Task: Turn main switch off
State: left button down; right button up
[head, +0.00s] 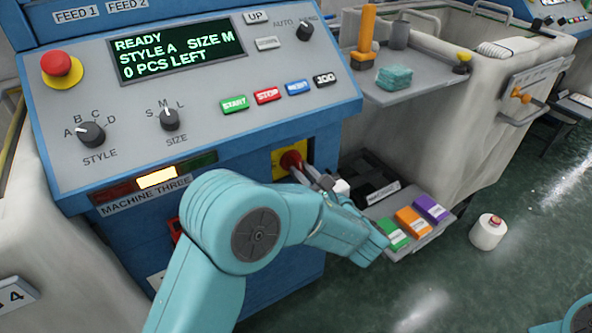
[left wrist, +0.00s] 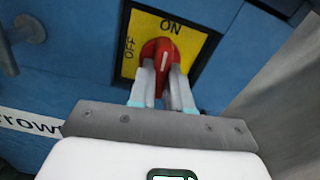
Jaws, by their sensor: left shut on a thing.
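The main switch is a red rotary knob (left wrist: 160,54) on a yellow plate (left wrist: 204,44) on the machine's blue front. The plate reads ON at the top and OFF at the left. The knob's white mark points up, towards ON. In the head view the red knob (head: 290,159) shows below the control panel, with part of its yellow plate visible. My left gripper (head: 302,172) is shut on the knob. In the left wrist view its two fingers (left wrist: 161,84) sit on either side of the knob's grip. My right gripper is not in view.
The control panel (head: 210,75) above has dials, buttons and a lit screen reading READY. To the right are a tray of coloured boxes (head: 412,222), a shelf (head: 410,88) with a teal stack, and a white cone (head: 488,233) on the floor. An amber lamp (head: 157,177) is lit.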

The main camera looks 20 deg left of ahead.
pick_arm(q)
jog(key=shift+n+b, duration=1.5)
jog(key=shift+b, duration=0.3)
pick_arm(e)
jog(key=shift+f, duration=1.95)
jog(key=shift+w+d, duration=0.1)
pick_arm(q)
jog(key=shift+f+b, duration=0.15)
jog(key=shift+b, duration=0.15)
jog(key=shift+n+b, duration=1.7)
jog(key=shift+b, duration=0.4)
jog(key=shift+n+b, duration=0.5)
jog(key=shift+b, duration=0.15)
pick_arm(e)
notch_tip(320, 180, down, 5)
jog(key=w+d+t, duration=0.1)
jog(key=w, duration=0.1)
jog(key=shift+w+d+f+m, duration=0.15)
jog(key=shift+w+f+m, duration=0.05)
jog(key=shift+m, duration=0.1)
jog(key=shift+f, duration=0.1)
